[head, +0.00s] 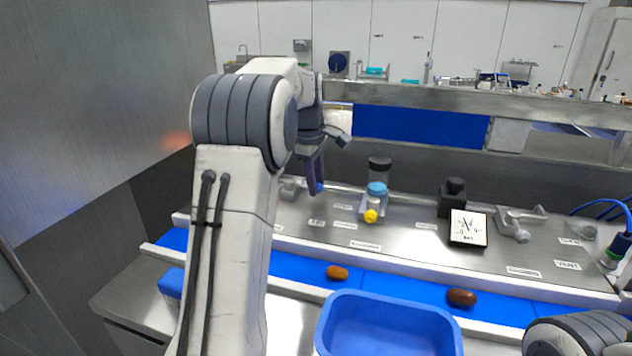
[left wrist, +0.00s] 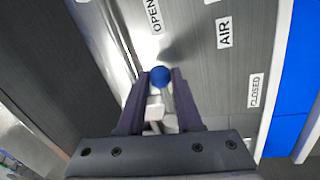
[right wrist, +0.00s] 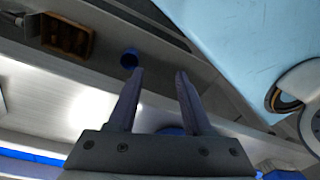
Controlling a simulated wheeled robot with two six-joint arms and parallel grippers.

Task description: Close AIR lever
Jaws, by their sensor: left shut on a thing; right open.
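The AIR lever has a blue ball knob (left wrist: 160,75) and a pale handle, seen in the left wrist view; the knob also shows in the head view (head: 319,187). My left gripper (left wrist: 161,72) is shut on the knob, one finger on each side. The knob lies nearer the OPEN label (left wrist: 153,15) than the CLOSED label (left wrist: 256,90). The AIR label (left wrist: 224,32) lies to its right. In the head view, my left gripper (head: 317,188) partly hides the lever. My right gripper (right wrist: 160,73) is open and empty in its wrist view.
A yellow-knobbed valve (head: 370,215) with a clear jar stands right of the lever. A gauge (head: 468,228) and another grey valve (head: 515,225) stand farther right. Dates lie on the blue belt (head: 400,289) before the panel. A blue bin (head: 390,300) is in front.

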